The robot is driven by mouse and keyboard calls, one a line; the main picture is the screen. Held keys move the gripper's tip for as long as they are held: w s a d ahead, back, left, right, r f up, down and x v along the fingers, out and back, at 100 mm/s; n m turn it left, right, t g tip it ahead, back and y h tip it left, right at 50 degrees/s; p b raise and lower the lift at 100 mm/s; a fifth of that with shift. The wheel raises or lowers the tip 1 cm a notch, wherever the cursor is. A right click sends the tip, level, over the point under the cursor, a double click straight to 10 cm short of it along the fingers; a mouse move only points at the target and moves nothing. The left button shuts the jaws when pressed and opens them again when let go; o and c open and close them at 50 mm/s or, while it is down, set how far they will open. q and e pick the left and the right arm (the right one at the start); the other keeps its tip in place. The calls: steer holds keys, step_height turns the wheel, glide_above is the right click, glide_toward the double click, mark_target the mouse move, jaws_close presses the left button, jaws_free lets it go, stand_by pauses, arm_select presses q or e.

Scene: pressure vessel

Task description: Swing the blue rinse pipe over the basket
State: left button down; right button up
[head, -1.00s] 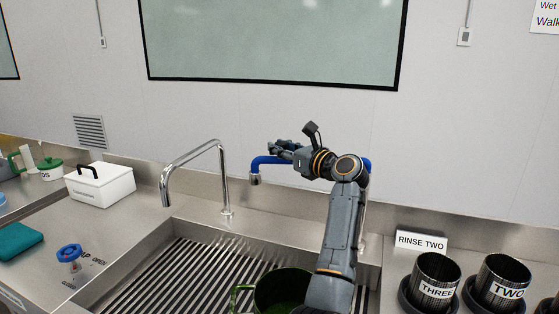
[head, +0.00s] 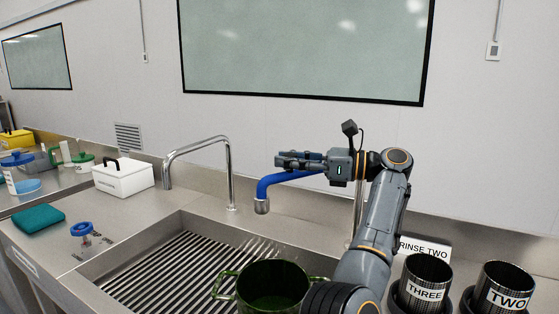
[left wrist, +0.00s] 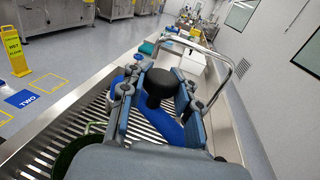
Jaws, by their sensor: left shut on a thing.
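The blue rinse pipe (head: 290,177) reaches left from its metal riser behind my arm and bends down to a metal nozzle. In the head view the nozzle is above the far left part of the green basket (head: 225,283), with a gap between; I cannot tell whether it is directly over it. The basket stands in the sink, partly hidden by my arm. My left gripper (head: 297,160) is shut on the pipe. The left wrist view shows the blue pipe (left wrist: 168,128) between the fingers. My right gripper is in neither view.
A chrome faucet (head: 231,175) stands left of the pipe. The ribbed sink floor (head: 165,278) is clear left of the basket. A white box (head: 123,178) and blue valve knob (head: 82,229) are further left. Black cups (head: 427,272) stand at right.

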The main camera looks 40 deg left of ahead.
arm_select(q)
steer(key=shift+s+d, duration=0.1)
steer(key=shift+d, duration=0.4)
steer(key=c, duration=1)
jaws_free()
steer(key=shift+r, duration=0.15)
step_height(320, 180, up, 10)
steer(key=shift+f, duration=0.2)
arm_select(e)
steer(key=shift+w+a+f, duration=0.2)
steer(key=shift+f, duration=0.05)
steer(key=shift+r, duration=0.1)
